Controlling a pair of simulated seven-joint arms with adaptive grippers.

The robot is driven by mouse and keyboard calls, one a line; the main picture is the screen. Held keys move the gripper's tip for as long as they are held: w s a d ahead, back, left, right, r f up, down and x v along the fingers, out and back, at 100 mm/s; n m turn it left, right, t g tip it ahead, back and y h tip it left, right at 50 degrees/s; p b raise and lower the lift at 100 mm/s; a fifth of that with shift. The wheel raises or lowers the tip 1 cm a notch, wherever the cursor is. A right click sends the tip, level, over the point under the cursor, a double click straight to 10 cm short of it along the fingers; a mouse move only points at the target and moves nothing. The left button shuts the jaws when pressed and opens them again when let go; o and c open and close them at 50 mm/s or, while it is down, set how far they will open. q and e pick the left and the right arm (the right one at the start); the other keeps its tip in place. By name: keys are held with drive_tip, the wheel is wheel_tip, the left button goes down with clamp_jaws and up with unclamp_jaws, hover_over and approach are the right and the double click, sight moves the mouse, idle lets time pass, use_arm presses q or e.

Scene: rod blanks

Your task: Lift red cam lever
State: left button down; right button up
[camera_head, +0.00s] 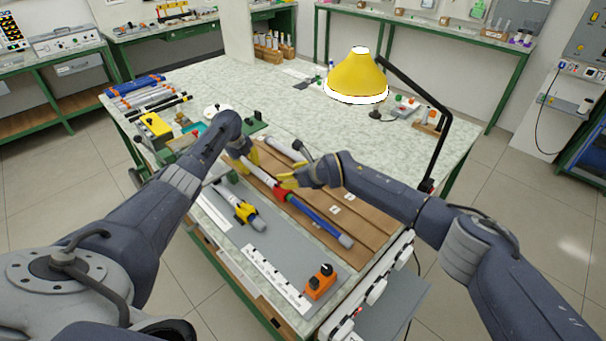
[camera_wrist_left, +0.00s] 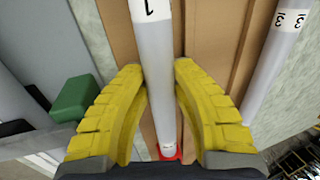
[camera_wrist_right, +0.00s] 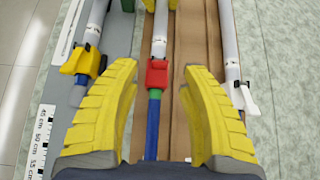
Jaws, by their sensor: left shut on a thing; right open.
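The red cam lever (camera_head: 281,193) sits on the middle rod, where the grey tube (camera_head: 263,179) meets the green and blue section. It also shows in the right wrist view (camera_wrist_right: 157,73), between and beyond my right fingers. My left gripper (camera_head: 247,160) is shut on the grey tube; the left wrist view shows the tube (camera_wrist_left: 158,60), marked 1, between its fingers. A sliver of red shows low in that view. My right gripper (camera_head: 287,180) is open and empty, close to the lever; in the right wrist view its fingers (camera_wrist_right: 158,72) stand either side of the rod line.
A rod with a yellow lever (camera_wrist_right: 82,62) lies left of the middle rod; one with a white lever (camera_wrist_right: 243,97) lies right. Brown boards (camera_head: 372,237) lie underneath. An orange block (camera_head: 320,282) stands near the front.

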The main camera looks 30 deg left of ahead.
drive_tip(key=v, duration=0.7)
drive_tip(key=shift+c, duration=0.5)
